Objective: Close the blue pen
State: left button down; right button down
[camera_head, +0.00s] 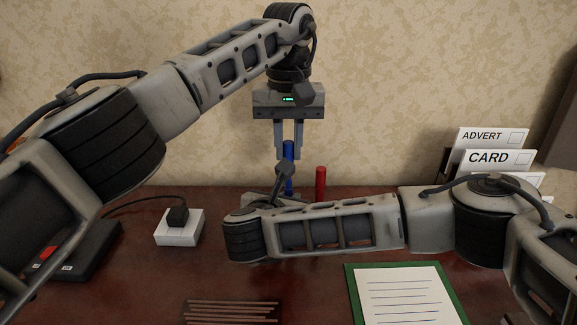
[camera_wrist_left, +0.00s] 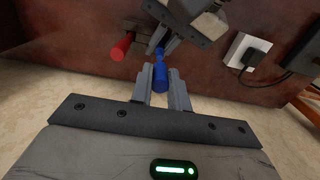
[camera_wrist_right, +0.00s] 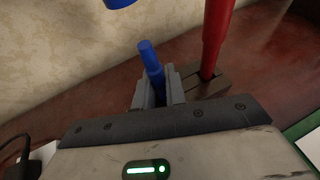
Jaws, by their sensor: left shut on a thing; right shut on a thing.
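My left gripper (camera_head: 288,153) points down and is shut on a blue cylinder, apparently the pen's cap (camera_head: 288,149). The cap also shows between the jaws in the left wrist view (camera_wrist_left: 160,73). My right gripper (camera_wrist_right: 157,88) is shut on the blue pen's body (camera_wrist_right: 151,62), which stands roughly upright with a narrower upper end. In the right wrist view the cap's edge (camera_wrist_right: 118,3) is above the body, with a visible gap between them. In the head view my right wrist hides the right jaws and part of the pen.
A red pen (camera_head: 320,183) stands upright in a brown holder (camera_wrist_right: 206,86) close beside my right jaws. A white socket box (camera_head: 180,228) with a black plug is at left. A green clipboard (camera_head: 353,290) lies at front right. A card rack (camera_head: 452,163) stands at back right.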

pick_arm(q)
jog(key=shift+f, duration=1.2)
jog(key=shift+f, duration=0.85)
jog(key=shift+f, duration=0.65)
jog(key=c, duration=1.3)
grip_release()
jog(key=shift+o, duration=0.2)
notch_tip(320, 180, up, 8)
jog(key=shift+f, duration=0.25)
